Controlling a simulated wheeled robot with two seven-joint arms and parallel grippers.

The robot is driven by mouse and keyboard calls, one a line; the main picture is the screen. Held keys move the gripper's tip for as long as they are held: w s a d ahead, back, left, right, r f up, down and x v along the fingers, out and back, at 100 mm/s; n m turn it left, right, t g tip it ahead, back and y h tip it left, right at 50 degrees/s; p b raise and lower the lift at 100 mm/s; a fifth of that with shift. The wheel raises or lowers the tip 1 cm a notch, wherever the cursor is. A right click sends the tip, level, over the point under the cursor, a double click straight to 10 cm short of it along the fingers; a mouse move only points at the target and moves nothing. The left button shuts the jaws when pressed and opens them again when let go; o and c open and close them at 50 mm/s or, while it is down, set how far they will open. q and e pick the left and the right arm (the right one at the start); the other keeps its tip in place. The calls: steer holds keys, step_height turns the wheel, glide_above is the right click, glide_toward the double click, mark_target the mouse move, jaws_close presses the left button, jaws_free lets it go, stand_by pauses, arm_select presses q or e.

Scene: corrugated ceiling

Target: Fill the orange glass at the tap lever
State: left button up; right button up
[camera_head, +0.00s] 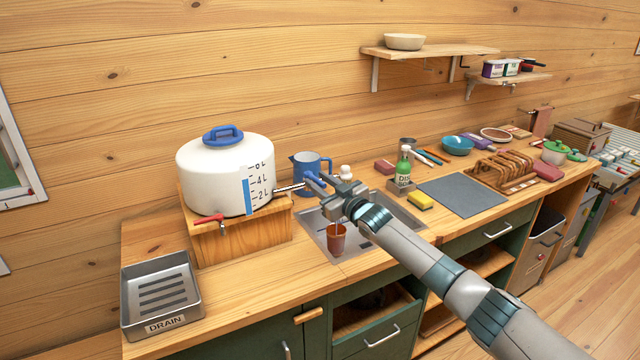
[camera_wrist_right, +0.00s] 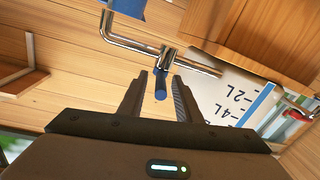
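The orange glass (camera_head: 336,240) stands upright in the sink (camera_head: 326,255), below my right gripper in the head view. A chrome tap pipe (camera_head: 290,188) runs from the white tank (camera_head: 212,175) toward the sink. Its blue lever (camera_head: 316,181) also shows in the wrist view (camera_wrist_right: 160,86). My right gripper (camera_head: 332,188) is at the lever, its fingers (camera_wrist_right: 157,92) apart on either side of the lever's tip, with gaps visible. The spout's end is hidden behind the gripper in the head view, so I cannot tell whether water runs. My left gripper is out of view.
The tank sits on a wooden stand (camera_head: 240,240) and has a second, red tap lever (camera_head: 208,220). A blue jug (camera_head: 308,165) stands behind the sink. A green bottle (camera_head: 403,168) and yellow sponge (camera_head: 420,201) are right of it. A drain tray (camera_head: 160,292) lies at left.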

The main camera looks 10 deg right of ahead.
steer(key=shift+s+d+f, duration=0.1)
steer(key=shift+s+d, duration=0.05)
steer(key=shift+s, duration=0.3)
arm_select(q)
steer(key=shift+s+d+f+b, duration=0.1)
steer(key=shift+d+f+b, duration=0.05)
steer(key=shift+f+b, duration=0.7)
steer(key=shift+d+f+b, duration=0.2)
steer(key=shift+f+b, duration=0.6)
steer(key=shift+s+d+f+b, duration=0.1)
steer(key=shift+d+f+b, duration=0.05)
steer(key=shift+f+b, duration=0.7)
arm_select(e)
steer(key=v, duration=1.6)
steer(key=shift+s+d, duration=0.15)
steer(key=shift+s, duration=0.05)
